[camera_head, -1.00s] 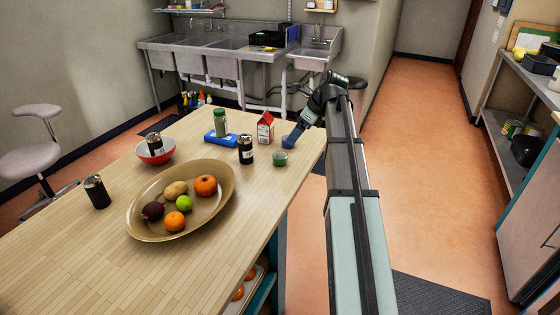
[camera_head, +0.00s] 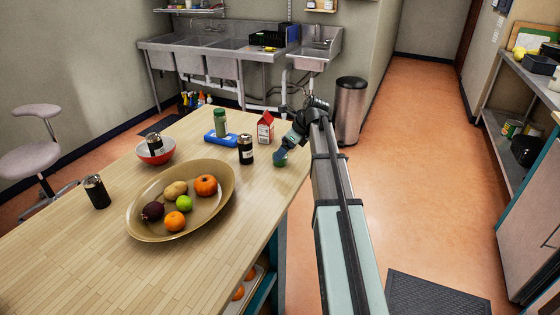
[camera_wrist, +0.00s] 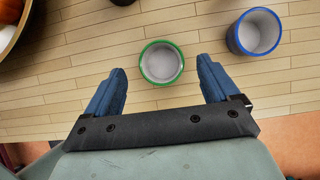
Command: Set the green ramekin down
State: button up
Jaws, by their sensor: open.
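The green ramekin (camera_head: 280,161) stands upright on the wooden table near its right edge. In the wrist view its green rim (camera_wrist: 161,63) is seen from above, and it looks empty. My gripper (camera_head: 283,150) is at the ramekin, partly covering it in the head view. In the wrist view my gripper (camera_wrist: 162,72) is open, with one blue finger on each side of the ramekin and a visible gap to both. I cannot tell the exact height of the fingertips over the table.
A blue-rimmed cup (camera_wrist: 257,32) stands right of the ramekin in the wrist view. A black jar (camera_head: 246,151), a red-and-white carton (camera_head: 265,129) and a green-topped jar (camera_head: 220,122) stand nearby. The fruit bowl (camera_head: 150,232) is to the left. The table's right edge is close.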

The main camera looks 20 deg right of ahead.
jog(key=x, duration=0.4)
jog(key=shift+w+f, duration=0.1)
jog(key=c, duration=1.2)
